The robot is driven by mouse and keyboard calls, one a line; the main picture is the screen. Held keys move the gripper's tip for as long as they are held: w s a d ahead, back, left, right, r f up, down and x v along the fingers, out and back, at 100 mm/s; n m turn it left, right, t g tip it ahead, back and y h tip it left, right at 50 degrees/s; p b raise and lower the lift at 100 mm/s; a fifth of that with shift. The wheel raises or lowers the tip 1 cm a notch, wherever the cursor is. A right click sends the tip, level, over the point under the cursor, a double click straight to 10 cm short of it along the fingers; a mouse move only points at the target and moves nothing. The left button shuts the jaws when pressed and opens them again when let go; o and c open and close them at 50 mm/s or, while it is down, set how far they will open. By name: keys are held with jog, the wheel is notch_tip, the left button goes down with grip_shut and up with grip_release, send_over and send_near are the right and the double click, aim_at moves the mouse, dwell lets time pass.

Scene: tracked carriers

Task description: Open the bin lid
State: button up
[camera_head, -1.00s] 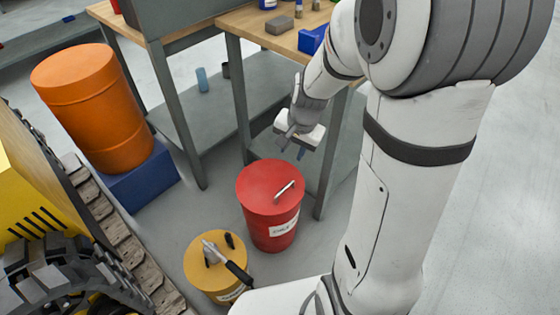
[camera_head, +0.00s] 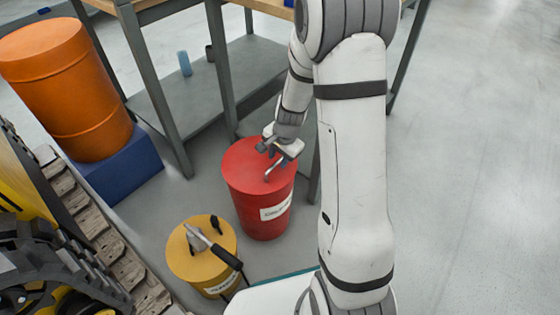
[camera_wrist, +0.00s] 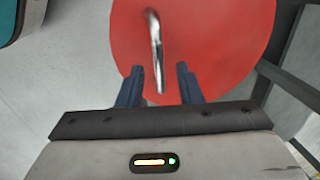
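The red bin (camera_head: 262,213) stands on the floor with a white label on its side. Its flat red lid (camera_head: 245,162) is on and carries a shiny metal bar handle (camera_head: 273,171). My gripper (camera_head: 270,155) is just above the lid by the handle. In the wrist view the lid (camera_wrist: 215,40) fills the upper middle, and the handle (camera_wrist: 156,55) points down between the two blue fingers of my gripper (camera_wrist: 161,85). The fingers are apart, with a gap on both sides of the handle. I cannot tell how far above the handle they are.
A workbench (camera_head: 228,75) with a grey lower shelf is behind the red bin. An orange drum (camera_head: 75,90) and a tracked vehicle (camera_head: 75,200) are at left. Floor at right is clear.

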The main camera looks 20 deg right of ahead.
jog(key=shift+f, duration=0.3)
grip_shut()
jog(key=shift+a, duration=0.1)
